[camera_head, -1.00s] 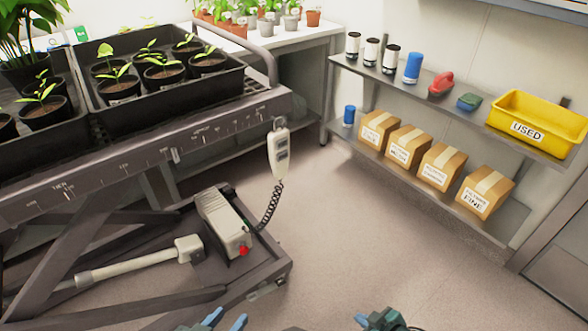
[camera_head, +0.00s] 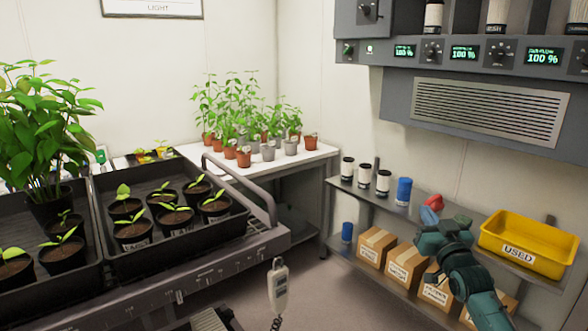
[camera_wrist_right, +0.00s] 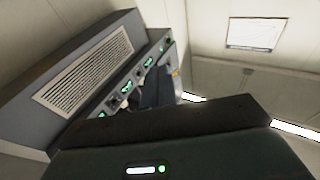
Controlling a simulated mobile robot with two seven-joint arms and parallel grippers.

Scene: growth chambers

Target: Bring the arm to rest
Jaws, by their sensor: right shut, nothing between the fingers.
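My right arm (camera_head: 462,270) rises from the lower right in the head view. The right wrist view looks up past a dark body toward the wall unit and ceiling, with no held object visible. My left gripper is not in view.
The shelf holds dark-capped bottles (camera_head: 365,175), a blue container (camera_head: 403,191), a yellow "USED" bin (camera_head: 527,243) and boxes (camera_head: 377,246). A control panel (camera_head: 480,100) hangs above, also in the wrist view (camera_wrist_right: 90,85). A plant trolley (camera_head: 240,245) stands left.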

